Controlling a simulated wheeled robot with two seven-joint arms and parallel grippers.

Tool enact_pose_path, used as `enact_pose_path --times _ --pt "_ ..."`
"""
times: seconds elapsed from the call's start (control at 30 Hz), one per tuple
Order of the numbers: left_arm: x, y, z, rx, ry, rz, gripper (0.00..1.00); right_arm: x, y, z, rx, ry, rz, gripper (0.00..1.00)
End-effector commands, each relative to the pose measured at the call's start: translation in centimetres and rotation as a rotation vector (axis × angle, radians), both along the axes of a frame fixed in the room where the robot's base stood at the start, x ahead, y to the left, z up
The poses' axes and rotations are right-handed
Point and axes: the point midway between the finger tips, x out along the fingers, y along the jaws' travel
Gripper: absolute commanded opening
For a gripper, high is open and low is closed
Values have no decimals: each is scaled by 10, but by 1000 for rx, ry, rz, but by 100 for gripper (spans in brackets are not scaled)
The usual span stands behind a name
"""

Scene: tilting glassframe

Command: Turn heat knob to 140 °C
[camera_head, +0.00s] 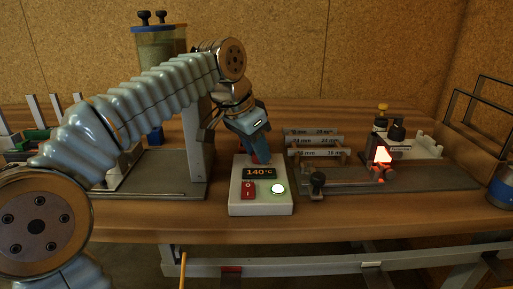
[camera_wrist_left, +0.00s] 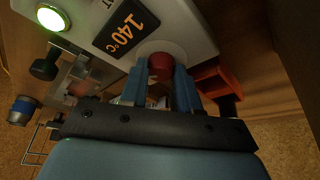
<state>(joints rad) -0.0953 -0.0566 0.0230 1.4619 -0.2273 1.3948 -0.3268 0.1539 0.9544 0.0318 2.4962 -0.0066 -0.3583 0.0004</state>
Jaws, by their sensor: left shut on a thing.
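The white control box (camera_head: 243,208) stands near the front edge of the wooden table. Its orange display (camera_head: 259,173) reads 140 °C, and the display also shows in the left wrist view (camera_wrist_left: 124,29). A green-ringed white button (camera_head: 278,189) is lit, beside a red switch (camera_head: 248,189). My left gripper (camera_head: 259,157) reaches down behind the display. In the left wrist view its blue fingers are shut on the red heat knob (camera_wrist_left: 161,67), one on each side. In the head view the knob is mostly hidden by the fingers. My right gripper is not in view.
Right of the box, a metal fixture (camera_head: 420,178) carries a glowing orange-white piece (camera_head: 382,155) and a black knob (camera_head: 317,181). Several gauge bars (camera_head: 315,152) marked in mm lie behind it. A press-like stand (camera_head: 196,150) is on the left. A blue can (camera_head: 502,187) stands at the right.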

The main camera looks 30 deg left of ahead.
Motion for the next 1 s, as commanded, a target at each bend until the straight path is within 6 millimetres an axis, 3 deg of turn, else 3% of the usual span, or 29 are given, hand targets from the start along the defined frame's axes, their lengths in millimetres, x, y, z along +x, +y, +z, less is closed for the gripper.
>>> enact_pose_path --times 0.1,0.13,0.27,0.67,0.77,1.0 --pt "0 0 0 1 0 0 0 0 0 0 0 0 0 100" --pt "0 0 0 1 0 0 34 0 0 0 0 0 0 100" --pt "0 0 0 1 0 0 54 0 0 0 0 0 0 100" --pt "-2 1 8 1 -3 1 54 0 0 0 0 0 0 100" --pt "-8 3 24 0 -4 1 54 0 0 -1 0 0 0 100" --pt "-30 12 81 -1 -5 2 54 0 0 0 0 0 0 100"
